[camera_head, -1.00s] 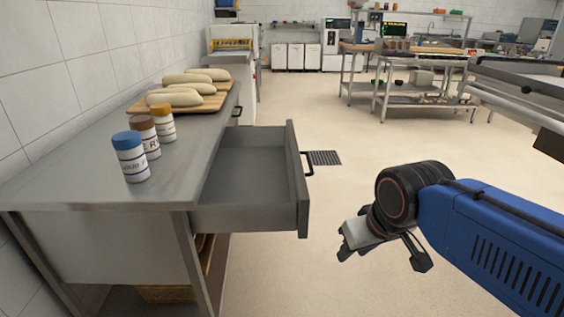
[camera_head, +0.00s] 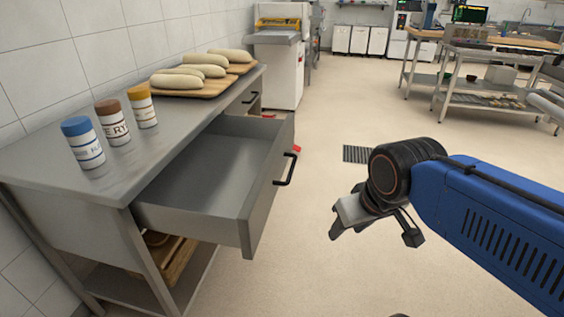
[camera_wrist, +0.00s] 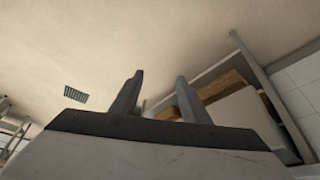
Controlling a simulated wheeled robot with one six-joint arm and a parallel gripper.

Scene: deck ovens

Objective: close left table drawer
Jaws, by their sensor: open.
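The left table drawer (camera_head: 215,165) is pulled well out of the metal table (camera_head: 185,105) on the left of the head view. It is grey and looks empty, with a dark bar handle (camera_head: 287,168) on its front. My gripper (camera_head: 372,238) is open and empty, to the right of the drawer front and clear of it. In the wrist view, the two fingers (camera_wrist: 161,95) stand apart with nothing between them. The wrist view also shows part of the table's underside at right, and I cannot make out the drawer handle there.
Three lidded jars (camera_head: 114,122) and dough loaves on wooden boards (camera_head: 193,88) stand on the table top. Wooden trays (camera_head: 168,262) lie on its lower shelf. A floor grate (camera_head: 357,154) lies beyond my gripper. Floor right of the drawer is open.

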